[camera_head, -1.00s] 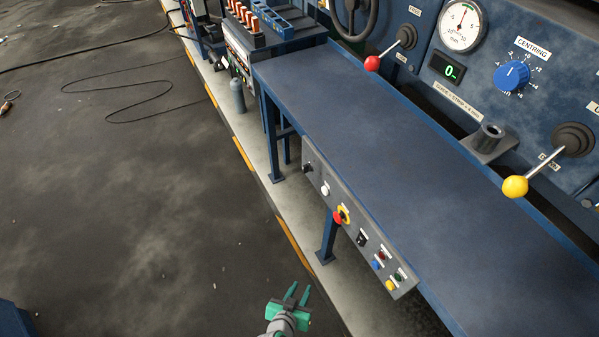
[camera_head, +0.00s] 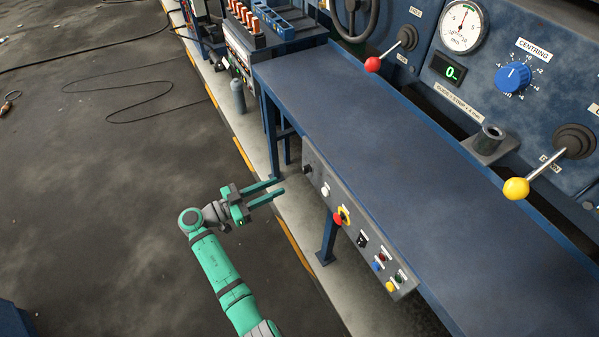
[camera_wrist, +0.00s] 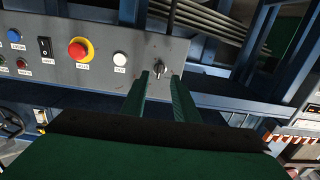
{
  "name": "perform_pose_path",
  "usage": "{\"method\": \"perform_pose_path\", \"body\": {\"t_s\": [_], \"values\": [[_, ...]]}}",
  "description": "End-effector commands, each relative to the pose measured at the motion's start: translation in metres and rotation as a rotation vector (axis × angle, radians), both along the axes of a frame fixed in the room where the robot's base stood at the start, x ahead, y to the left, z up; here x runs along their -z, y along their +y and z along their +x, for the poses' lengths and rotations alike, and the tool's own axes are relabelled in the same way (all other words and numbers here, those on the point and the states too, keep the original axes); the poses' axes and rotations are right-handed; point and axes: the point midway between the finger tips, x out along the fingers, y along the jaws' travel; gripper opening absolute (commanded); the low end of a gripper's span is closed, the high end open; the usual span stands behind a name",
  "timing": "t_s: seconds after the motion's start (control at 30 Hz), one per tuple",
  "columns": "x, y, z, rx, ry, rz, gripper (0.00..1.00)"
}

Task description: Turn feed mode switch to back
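A small rotary selector switch (camera_head: 307,169) sits at the far left end of the grey control panel (camera_head: 330,192) on the table's front edge. It seems to be the feed mode switch, but its label is not readable. My gripper (camera_head: 280,187) is open and empty, with two green fingers pointing at that end of the panel. In the wrist view, my gripper (camera_wrist: 161,77) has a clear gap between its fingers. Contact with the knob is not visible.
The panel also carries a white button (camera_head: 325,190), a red emergency stop (camera_head: 339,217), a black rocker switch (camera_head: 362,240) and several coloured buttons. The blue tabletop (camera_head: 370,140) lies above the panel. Open floor is to the left.

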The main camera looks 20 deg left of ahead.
Motion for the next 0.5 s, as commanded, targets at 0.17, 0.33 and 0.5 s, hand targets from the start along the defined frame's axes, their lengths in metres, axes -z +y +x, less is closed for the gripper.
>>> {"method": "perform_pose_path", "body": {"t_s": [0.17,0.33,0.5], "values": [[-0.015,0.004,0.003,0.021,-0.044,0.006,0.27],[-0.014,-0.011,0.019,0.024,-0.044,0.006,0.27],[-0.014,-0.032,0.042,0.024,-0.043,0.006,0.27]]}}
